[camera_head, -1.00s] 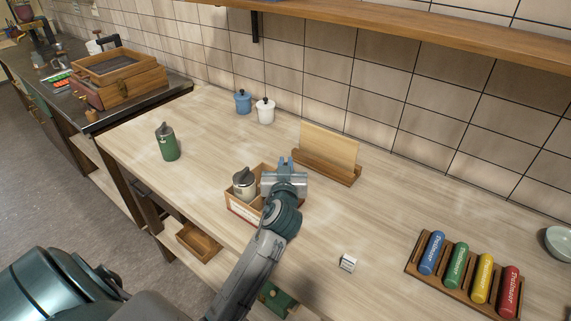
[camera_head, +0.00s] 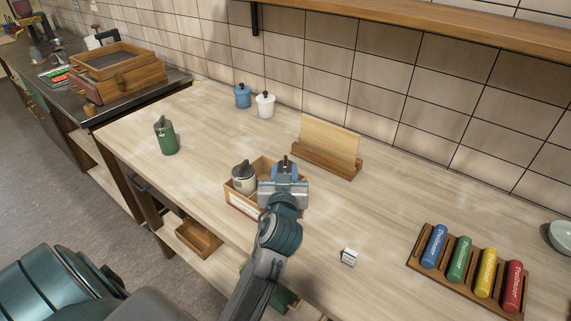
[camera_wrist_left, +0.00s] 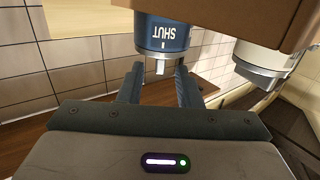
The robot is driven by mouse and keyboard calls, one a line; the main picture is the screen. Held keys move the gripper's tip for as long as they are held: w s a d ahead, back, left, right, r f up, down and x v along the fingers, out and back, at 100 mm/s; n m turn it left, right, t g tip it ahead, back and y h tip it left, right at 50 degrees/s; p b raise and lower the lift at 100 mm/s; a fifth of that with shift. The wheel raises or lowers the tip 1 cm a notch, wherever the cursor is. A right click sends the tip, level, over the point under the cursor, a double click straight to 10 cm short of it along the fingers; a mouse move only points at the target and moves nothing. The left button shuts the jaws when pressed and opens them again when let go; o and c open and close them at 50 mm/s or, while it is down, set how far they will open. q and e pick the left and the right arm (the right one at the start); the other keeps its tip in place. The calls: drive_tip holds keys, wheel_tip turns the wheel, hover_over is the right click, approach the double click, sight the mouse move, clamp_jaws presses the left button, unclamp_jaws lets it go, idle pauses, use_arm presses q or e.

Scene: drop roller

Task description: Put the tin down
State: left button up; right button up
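A blue tin marked SHUT (camera_wrist_left: 163,35) appears upside down in the left wrist view, its lid and small spout just ahead of my left fingers (camera_wrist_left: 160,75). The fingers stand apart, and I see no clear contact with the tin. In the head view my left gripper (camera_head: 285,166) is over the right part of a small wooden box (camera_head: 243,205) and hides what is under it. A cream tin (camera_head: 244,183) with a grey spouted lid stands in the box's left part. A green tin (camera_head: 165,138) stands upright at the table's left. My right gripper is out of view.
A wooden holder with a board (camera_head: 328,146) stands behind the gripper. A blue jar (camera_head: 242,98) and a white jar (camera_head: 265,106) are near the wall. A small white block (camera_head: 349,257) and a rack of coloured rollers (camera_head: 418,264) lie right. The table between is clear.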

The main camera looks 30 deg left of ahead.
use_arm(q)
drive_tip(key=b+v, duration=0.1)
drive_tip(key=v, duration=0.5)
